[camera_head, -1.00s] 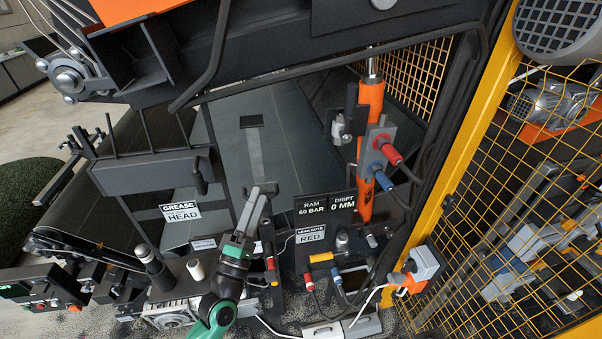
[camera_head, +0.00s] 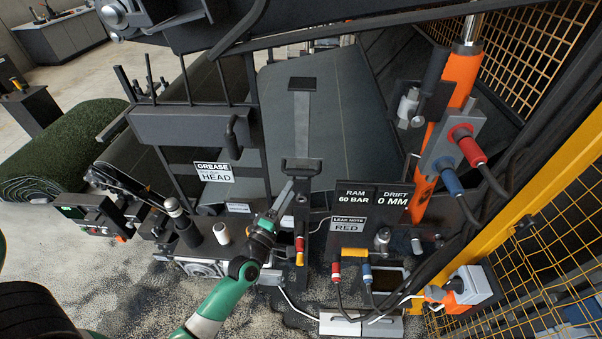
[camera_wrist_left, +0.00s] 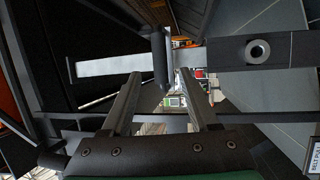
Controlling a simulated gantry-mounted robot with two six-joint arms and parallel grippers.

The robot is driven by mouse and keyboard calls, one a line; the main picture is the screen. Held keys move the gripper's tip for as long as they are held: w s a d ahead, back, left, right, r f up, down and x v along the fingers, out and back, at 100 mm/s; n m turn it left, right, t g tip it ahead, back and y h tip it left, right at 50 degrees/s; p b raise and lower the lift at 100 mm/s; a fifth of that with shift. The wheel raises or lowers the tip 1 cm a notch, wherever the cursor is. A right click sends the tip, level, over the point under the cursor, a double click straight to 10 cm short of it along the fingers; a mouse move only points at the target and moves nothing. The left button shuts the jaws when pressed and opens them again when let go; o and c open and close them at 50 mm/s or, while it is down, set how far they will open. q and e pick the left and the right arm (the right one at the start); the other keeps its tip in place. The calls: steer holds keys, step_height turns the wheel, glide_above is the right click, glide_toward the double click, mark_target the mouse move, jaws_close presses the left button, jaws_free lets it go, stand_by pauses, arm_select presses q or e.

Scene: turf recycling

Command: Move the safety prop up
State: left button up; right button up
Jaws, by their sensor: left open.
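What looks like the safety prop is a flat grey bar (camera_head: 302,125) with a black upper end, lying against the dark belt in the middle of the head view. A black handle (camera_head: 302,168) sits at its lower end. My left gripper (camera_head: 286,192) is just below and left of this handle. My right gripper is out of view.
An orange ram (camera_head: 450,110) with red and blue hose couplings stands to the right. A yellow mesh guard (camera_head: 540,190) closes the right side. A black gauge board (camera_head: 373,200) and a white grease label (camera_head: 213,172) are nearby. A turf roll (camera_head: 60,150) lies far left.

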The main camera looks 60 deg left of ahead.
mark_target(301, 173)
arm_select(q)
steer(key=x, duration=0.8)
steer(key=shift+w+b, duration=0.2)
steer(key=shift+b, duration=0.1)
jaws_close()
stand_by(0.8)
